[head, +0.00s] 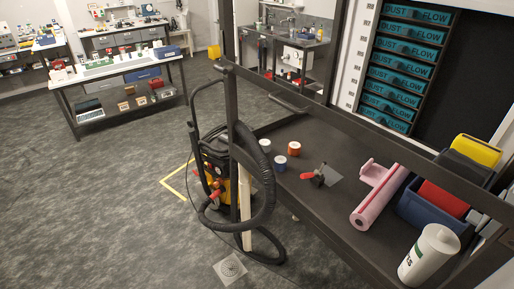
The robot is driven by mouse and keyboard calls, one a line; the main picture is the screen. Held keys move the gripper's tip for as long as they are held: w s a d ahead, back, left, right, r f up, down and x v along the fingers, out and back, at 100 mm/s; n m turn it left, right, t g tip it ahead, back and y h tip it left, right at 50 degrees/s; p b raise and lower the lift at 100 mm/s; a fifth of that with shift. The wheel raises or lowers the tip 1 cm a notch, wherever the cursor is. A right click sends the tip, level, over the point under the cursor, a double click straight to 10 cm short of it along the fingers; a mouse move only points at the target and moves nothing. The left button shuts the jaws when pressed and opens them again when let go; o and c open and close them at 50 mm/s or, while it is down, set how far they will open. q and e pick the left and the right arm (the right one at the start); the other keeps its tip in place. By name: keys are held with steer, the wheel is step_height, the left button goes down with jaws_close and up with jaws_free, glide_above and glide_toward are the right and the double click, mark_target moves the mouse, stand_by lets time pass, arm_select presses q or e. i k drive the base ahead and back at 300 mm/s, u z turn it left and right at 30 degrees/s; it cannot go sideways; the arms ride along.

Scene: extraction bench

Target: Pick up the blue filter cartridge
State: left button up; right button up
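The blue filter cartridge (280,164) is a small upright cylinder with a white top. It stands on the dark bench top (330,215), toward its left end. An orange cylinder (294,150) with a white top stands just behind it to the right. Another white-topped cylinder (264,149) stands behind it to the left; its body colour is hard to tell. The three look close together but apart. Neither of my grippers is in view.
A red-handled tool (315,177), a pink roll (379,197), a blue bin (428,216) and a white tub (428,255) lie to the right on the bench. A dark post and rail (350,116) frame it. A vacuum with black hose (262,190) stands at the left.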

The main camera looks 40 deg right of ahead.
mark_target(281, 162)
steer(key=i, duration=2.5)
steer(key=z, duration=2.45)
